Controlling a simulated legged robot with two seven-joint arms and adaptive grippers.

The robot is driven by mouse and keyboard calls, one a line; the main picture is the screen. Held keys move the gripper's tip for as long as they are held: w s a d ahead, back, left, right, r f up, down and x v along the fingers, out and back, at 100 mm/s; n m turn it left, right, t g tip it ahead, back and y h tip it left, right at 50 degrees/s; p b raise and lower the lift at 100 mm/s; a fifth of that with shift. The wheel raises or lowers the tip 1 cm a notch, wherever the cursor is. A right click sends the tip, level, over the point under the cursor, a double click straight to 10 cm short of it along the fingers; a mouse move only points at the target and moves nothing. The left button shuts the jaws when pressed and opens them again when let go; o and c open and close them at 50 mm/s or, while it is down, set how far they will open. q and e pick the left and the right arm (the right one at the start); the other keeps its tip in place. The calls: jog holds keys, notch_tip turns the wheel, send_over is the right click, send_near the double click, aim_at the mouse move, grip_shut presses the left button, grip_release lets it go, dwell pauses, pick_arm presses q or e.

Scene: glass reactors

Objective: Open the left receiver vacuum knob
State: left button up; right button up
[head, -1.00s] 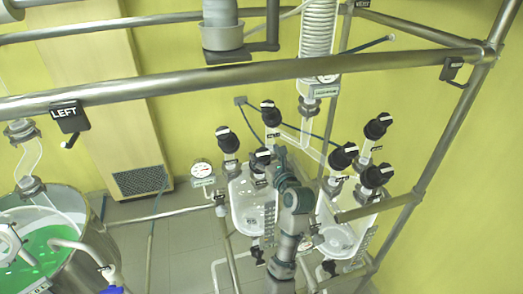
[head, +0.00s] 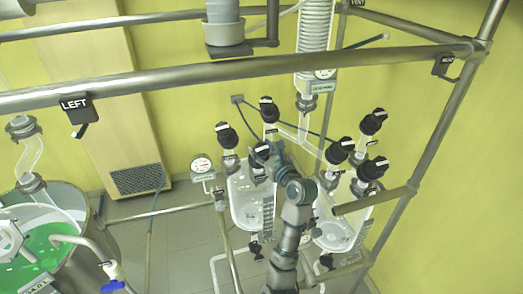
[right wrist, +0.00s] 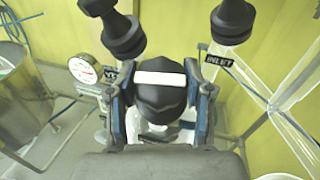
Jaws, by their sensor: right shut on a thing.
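The left receiver (head: 243,205) is a clear glass vessel with black knobs above it, in the middle of the head view. My right gripper (head: 268,162) is at its front knob (head: 259,150), partly covering it. In the right wrist view this black knob (right wrist: 160,92), with a white bar lying across its top, sits between the two fingers of my right gripper (right wrist: 161,105). The gripper is shut on it. The label beside it is partly hidden by the left finger. My left gripper is not in view.
Two neighbouring knobs, one at left (right wrist: 122,36) and one at right (right wrist: 232,22) by an INLET label (right wrist: 218,61), stand close behind. A pressure gauge (head: 201,165) is to the left. The right receiver (head: 335,233) and a metal rail (head: 250,76) are nearby.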

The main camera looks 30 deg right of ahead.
jog(key=n+y, duration=0.2)
jog(key=n+g+y, duration=0.1)
jog(key=shift+f, duration=0.25)
jog(key=n+g+y, duration=0.2)
jog(key=n+y, duration=0.2)
jog(key=shift+n, duration=0.4)
jog(key=n+g+y, duration=0.2)
jog(key=n, duration=0.1)
jog(key=shift+g, duration=0.4)
jog(key=n+g+y, duration=0.2)
jog(key=n+g, duration=0.3)
jog(key=shift+f+n, duration=0.1)
jog(key=shift+n, duration=0.2)
jog(key=shift+f+n+g, duration=0.1)
jog(key=shift+n+g, duration=1.5)
jog(key=shift+g, duration=0.2)
jog(key=shift+f, duration=0.1)
jog(key=o, duration=1.2)
jog(key=shift+w, duration=0.15)
jog(key=shift+c, duration=0.2)
jog(key=shift+r, duration=0.3)
